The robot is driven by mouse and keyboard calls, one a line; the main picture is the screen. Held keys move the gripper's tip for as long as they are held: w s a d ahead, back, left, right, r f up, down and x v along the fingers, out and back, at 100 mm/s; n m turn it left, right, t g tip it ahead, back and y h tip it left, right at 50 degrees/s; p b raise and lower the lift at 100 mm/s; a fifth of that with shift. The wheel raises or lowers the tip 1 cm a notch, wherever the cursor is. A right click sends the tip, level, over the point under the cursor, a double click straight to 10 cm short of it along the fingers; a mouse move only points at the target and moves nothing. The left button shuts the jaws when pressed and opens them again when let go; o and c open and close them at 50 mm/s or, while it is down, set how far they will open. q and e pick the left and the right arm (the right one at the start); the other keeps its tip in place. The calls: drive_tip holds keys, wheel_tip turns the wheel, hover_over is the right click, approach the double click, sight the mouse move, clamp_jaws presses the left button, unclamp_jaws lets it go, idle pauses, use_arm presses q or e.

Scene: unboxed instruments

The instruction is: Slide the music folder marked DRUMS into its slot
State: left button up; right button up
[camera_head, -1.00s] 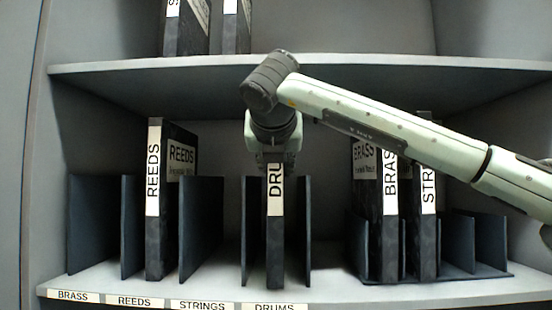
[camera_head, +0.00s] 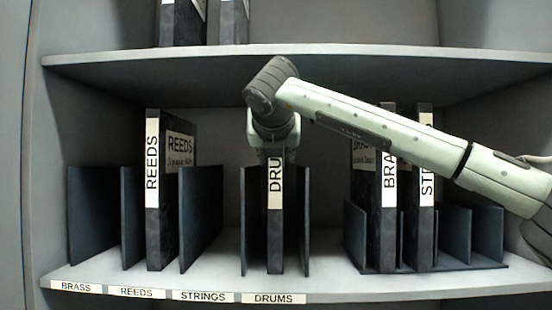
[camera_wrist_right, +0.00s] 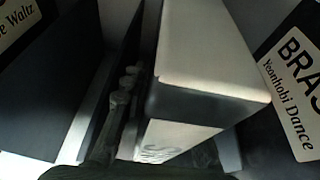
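The black DRUMS folder (camera_head: 275,225) stands upright between two thin dark dividers above the DRUMS label (camera_head: 273,298) on the shelf edge. Its white spine label reads "DRU"; the rest is covered by my right gripper (camera_head: 273,155), which comes down over its top. In the right wrist view the folder (camera_wrist_right: 205,60) fills the middle, with the end of its spine lettering at the bottom. A gripper finger (camera_wrist_right: 120,105) lies along its left side; the gripper looks shut on the folder, though the far finger is mostly hidden. My left gripper is out of view.
The REEDS folder (camera_head: 153,220) stands further left between dividers (camera_head: 203,220). BRASS (camera_head: 387,230) and STRINGS (camera_head: 424,225) folders stand in a rack on the right, behind my arm. An upper shelf (camera_head: 180,66) runs above the arm.

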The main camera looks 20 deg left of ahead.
drive_tip(key=o, duration=0.4)
drive_tip(key=shift+c, duration=0.2)
drive_tip(key=shift+f, duration=0.1)
